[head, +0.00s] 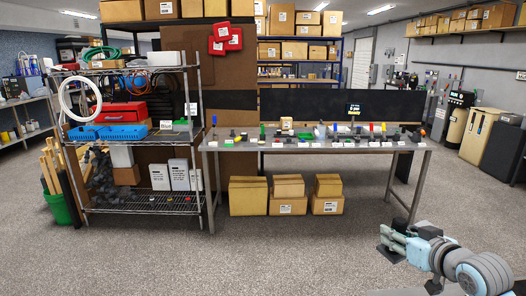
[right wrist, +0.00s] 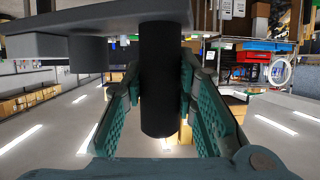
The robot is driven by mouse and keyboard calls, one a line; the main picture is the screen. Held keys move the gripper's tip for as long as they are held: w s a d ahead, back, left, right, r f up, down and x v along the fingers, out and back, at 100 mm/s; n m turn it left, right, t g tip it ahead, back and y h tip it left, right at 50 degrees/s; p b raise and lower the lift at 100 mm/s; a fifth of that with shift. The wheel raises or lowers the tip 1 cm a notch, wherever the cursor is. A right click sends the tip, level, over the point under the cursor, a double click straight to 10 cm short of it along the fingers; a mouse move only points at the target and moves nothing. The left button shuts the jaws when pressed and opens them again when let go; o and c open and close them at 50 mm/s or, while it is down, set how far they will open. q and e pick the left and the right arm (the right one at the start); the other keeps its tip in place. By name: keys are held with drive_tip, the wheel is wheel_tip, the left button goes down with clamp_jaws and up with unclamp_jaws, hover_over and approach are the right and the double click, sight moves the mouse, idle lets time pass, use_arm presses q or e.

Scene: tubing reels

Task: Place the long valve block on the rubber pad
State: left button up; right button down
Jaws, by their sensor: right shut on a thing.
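My right gripper (head: 393,243) is at the lower right of the head view, in front of the workbench and well away from it. It is shut on a dark part that looks like the long valve block (right wrist: 160,80). In the right wrist view, which is upside down, the teal fingers (right wrist: 160,95) stand either side of its black cylinder. The cylinder joins a flat grey bar with a shorter cylinder and a grey block beside it. I cannot pick out the rubber pad among the small bench items. My left gripper is out of view.
The metal workbench (head: 310,148) carries many small parts and white labels. Cardboard boxes (head: 287,187) stand beneath it. A wire shelf rack (head: 140,205) with bins stands at its left. The floor (head: 270,255) in front is clear.

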drive_tip(key=s+a+r+n+g+y, duration=0.25)
drive_tip(key=s+a+n+y, duration=0.45)
drive_tip(key=s+a, duration=0.45)
drive_tip(key=s+a+f+n+g+y+b, duration=0.1)
drive_tip(key=s+a+f+n+g+y, duration=0.1)
drive_tip(key=s+f, duration=0.6)
drive_tip(key=shift+s+a+n+g+y, duration=0.3)
drive_tip(key=shift+s+a+g, duration=0.3)
drive_tip(key=shift+a, duration=0.45)
